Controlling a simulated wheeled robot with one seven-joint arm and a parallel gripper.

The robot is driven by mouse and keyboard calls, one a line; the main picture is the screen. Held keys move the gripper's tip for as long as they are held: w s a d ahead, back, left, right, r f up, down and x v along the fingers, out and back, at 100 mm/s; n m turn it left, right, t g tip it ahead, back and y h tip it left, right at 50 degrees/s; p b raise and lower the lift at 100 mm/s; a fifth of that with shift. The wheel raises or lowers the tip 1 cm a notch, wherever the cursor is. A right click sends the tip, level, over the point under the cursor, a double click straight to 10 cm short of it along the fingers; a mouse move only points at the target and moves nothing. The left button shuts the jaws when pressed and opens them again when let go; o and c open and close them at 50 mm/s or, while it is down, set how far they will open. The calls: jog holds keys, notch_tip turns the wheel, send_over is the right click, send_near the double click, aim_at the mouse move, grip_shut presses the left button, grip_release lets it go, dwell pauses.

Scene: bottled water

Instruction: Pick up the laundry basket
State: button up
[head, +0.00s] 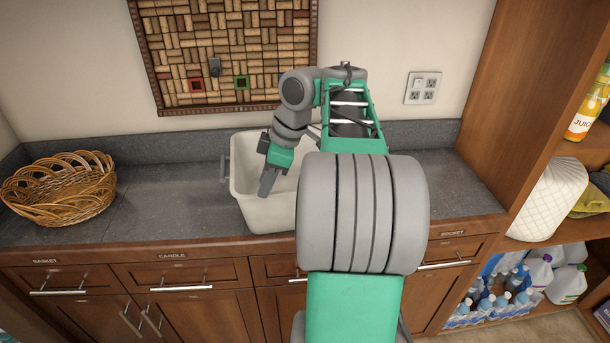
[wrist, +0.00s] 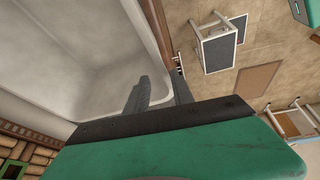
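The laundry basket is a white, open-topped tub (head: 252,212) with a grey handle at its left end, standing on the dark counter. My arm hides its right part in the head view. My gripper (head: 267,184) points down at the tub's front rim. In the wrist view the tub's pale inside wall (wrist: 75,60) fills the left. There my gripper (wrist: 165,90) has one finger on the inside of the rim and one on the outside. The fingers are close together with the thin wall between them; their contact is partly hidden.
A wicker basket (head: 62,190) stands on the counter (head: 160,205) at the left, with clear counter between it and the tub. A wooden shelf (head: 510,120) with bottles and jugs stands at the right. A cork board (head: 235,50) hangs behind. Stools (wrist: 218,45) show on the floor.

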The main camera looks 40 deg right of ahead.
jog(key=s+d+n+p, duration=0.2)
jog(key=s+d, duration=0.6)
jog(key=d, duration=0.6)
jog(key=b+x, duration=0.1)
jog(key=x, duration=0.1)
jog(key=b+x, duration=0.1)
jog(key=x, duration=0.5)
jog(key=shift+s+a+b, duration=0.15)
jog(key=shift+a+b, duration=0.15)
jog(key=shift+b, duration=0.1)
grip_shut()
jog(key=shift+r, duration=0.1)
